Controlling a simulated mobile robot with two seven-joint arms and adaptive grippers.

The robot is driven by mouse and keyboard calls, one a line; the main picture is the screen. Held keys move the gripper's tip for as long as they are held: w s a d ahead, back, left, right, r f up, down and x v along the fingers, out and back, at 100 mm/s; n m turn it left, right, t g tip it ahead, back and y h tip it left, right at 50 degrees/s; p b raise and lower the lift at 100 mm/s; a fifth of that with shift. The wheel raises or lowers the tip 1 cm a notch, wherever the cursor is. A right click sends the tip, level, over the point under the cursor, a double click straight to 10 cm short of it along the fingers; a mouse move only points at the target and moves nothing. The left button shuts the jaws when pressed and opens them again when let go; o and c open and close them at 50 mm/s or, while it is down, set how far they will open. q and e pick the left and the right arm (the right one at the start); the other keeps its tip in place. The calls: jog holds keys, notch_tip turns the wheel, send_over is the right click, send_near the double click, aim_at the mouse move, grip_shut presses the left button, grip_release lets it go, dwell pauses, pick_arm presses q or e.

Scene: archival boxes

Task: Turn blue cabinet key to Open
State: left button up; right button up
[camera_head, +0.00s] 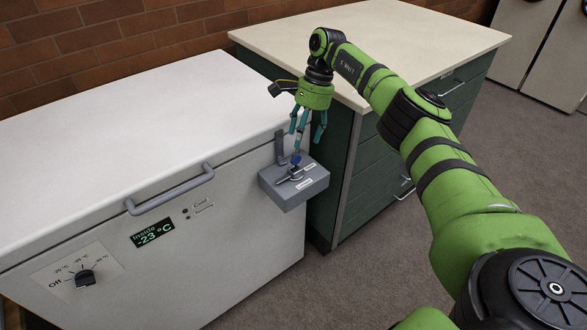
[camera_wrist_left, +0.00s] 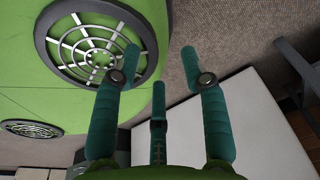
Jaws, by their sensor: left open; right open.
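The blue cabinet key (camera_head: 296,158) shows as a small blue piece on top of a grey lock box (camera_head: 296,190) at the white freezer's right front corner. The box top has a dark lever-like part and small pale labels that are too small to read. My right gripper (camera_head: 304,136) is open, pointing down just above the key, with its teal fingers close around or over it. I cannot tell whether a finger touches the key. My left gripper (camera_wrist_left: 160,62) is open and empty in the left wrist view; it is outside the head view.
The white chest freezer (camera_head: 120,110) has a grey handle (camera_head: 170,190), a display reading -23 °C (camera_head: 153,233) and a dial (camera_head: 85,279). A green drawer cabinet (camera_head: 345,165) with a pale, clear top stands right of it. Grey floor (camera_head: 360,270) lies in front.

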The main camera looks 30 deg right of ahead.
pick_arm(q)
jog(key=shift+g, duration=0.5)
jog(key=s, duration=0.1)
jog(key=s+r+p, duration=0.1)
jog(key=s+p, duration=0.1)
jog(key=shift+s+a+r, duration=0.1)
jog(key=shift+s+r, duration=0.25)
jog(key=shift+s, duration=0.05)
